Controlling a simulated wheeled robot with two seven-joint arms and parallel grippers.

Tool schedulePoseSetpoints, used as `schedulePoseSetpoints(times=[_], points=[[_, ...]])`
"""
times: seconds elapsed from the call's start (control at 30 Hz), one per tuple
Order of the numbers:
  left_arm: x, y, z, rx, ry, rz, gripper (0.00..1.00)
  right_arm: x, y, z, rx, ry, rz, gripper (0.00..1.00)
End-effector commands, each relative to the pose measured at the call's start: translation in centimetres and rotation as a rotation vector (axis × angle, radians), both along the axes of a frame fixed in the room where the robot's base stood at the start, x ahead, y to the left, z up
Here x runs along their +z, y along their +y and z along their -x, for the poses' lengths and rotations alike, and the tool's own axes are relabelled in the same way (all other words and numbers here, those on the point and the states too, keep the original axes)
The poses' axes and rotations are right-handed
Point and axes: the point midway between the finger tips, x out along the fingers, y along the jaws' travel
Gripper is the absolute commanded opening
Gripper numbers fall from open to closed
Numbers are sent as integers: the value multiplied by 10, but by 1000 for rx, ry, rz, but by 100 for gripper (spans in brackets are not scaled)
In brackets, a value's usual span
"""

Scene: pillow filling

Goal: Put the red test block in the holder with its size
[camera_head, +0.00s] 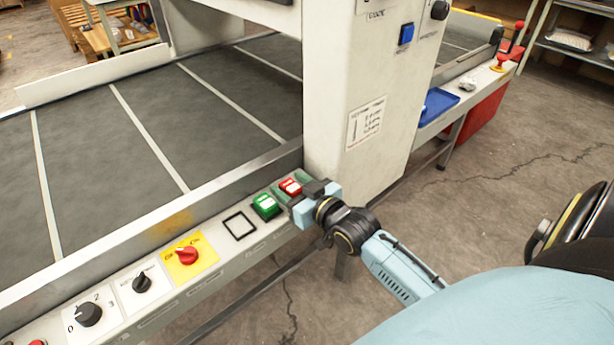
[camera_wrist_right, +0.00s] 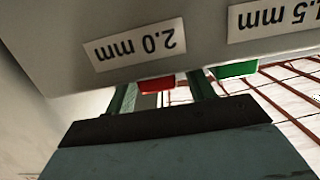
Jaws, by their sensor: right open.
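The red test block (camera_head: 290,186) sits at the right end of the front ledge, beside the green block (camera_head: 265,206). My right gripper (camera_head: 292,190) is at the red block, its fingers open on either side of it. In the right wrist view the red block (camera_wrist_right: 157,84) shows between the two green fingers of the gripper (camera_wrist_right: 162,92), under a label reading 2.0 mm (camera_wrist_right: 134,45). The green block (camera_wrist_right: 236,69) is under a label ending in .5 mm (camera_wrist_right: 272,14). Contact between fingers and block cannot be told. My left gripper is not in view.
A black-outlined empty square (camera_head: 240,226), a yellow plate with a red knob (camera_head: 187,255) and black knobs (camera_head: 89,313) line the ledge. A white machine column (camera_head: 365,90) stands close behind the gripper. A blue tray (camera_head: 438,104) lies farther right.

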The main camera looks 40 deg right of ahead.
Motion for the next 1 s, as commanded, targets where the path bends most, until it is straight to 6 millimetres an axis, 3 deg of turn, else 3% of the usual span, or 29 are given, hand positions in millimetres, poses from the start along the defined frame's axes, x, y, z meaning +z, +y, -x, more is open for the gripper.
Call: schedulePoseSetpoints(times=[0.5,0.77,0.87,1.0], points=[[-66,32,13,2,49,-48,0,14,-8,93,-1,6,1,54],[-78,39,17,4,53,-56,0,12,-9,114,-2,20,3,54],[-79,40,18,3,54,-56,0,-20,-7,118,-7,128,21,54],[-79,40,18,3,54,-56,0,-109,0,143,-13,458,81,54]])
